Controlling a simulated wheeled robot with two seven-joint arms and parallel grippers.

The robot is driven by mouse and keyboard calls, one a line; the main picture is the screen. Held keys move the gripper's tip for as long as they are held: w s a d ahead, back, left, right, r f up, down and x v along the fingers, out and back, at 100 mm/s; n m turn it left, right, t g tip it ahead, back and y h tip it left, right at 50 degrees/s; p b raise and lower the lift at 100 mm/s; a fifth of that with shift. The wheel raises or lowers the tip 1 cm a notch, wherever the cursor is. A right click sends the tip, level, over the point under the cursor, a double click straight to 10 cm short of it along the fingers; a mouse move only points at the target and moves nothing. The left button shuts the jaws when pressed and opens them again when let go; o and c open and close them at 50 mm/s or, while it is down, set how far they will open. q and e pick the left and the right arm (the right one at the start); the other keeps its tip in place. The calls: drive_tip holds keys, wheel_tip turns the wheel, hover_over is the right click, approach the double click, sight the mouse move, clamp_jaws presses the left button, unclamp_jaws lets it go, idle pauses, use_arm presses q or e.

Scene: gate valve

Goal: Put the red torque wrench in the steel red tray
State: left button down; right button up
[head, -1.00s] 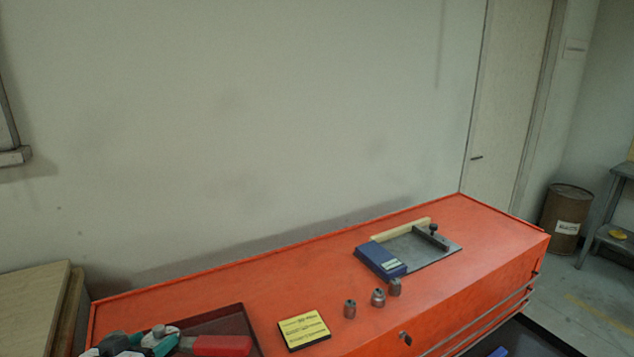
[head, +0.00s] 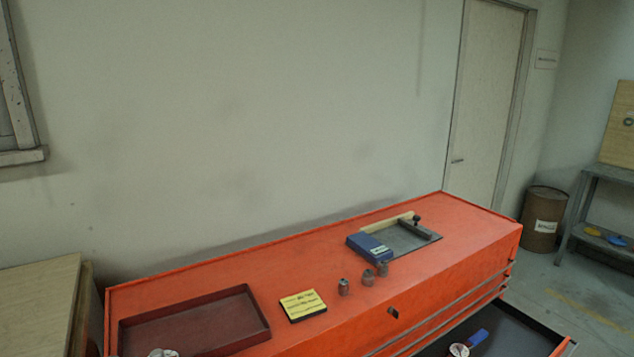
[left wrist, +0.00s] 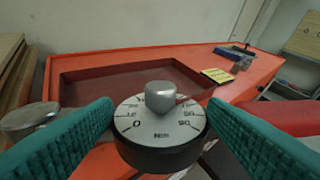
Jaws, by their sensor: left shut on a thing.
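The red torque wrench shows its white-faced dial with a grey knob (left wrist: 160,128) between the teal fingers of my left gripper (left wrist: 160,125), shut on it. Its red handle (left wrist: 285,116) runs off to the right in the left wrist view. In the head view only a bit of the dial (head: 163,352) shows at the bottom edge. The steel red tray (head: 262,318), dark red, shallow and empty where visible, sits on the left of the orange cabinet top. It lies just beyond the dial in the left wrist view (left wrist: 110,69). My right gripper is not in view.
Right of the tray on the cabinet (head: 230,262) lie a yellow box (head: 303,305), several small metal fittings (head: 368,277) and a grey plate with a blue block (head: 369,247). An open drawer (head: 500,335) in front holds a blue-handled dial tool (head: 468,344).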

use_arm(q)
drive_tip(key=s+d+f+n+y+b, duration=0.1)
drive_tip(key=s+d+f+b, duration=0.2)
drive_tip(key=d, duration=0.8)
drive_tip(key=s+b, duration=0.2)
drive_tip(key=b, duration=0.1)
drive_tip(key=shift+d+n+y, duration=0.15)
drive_tip(key=shift+n+y, duration=0.25)
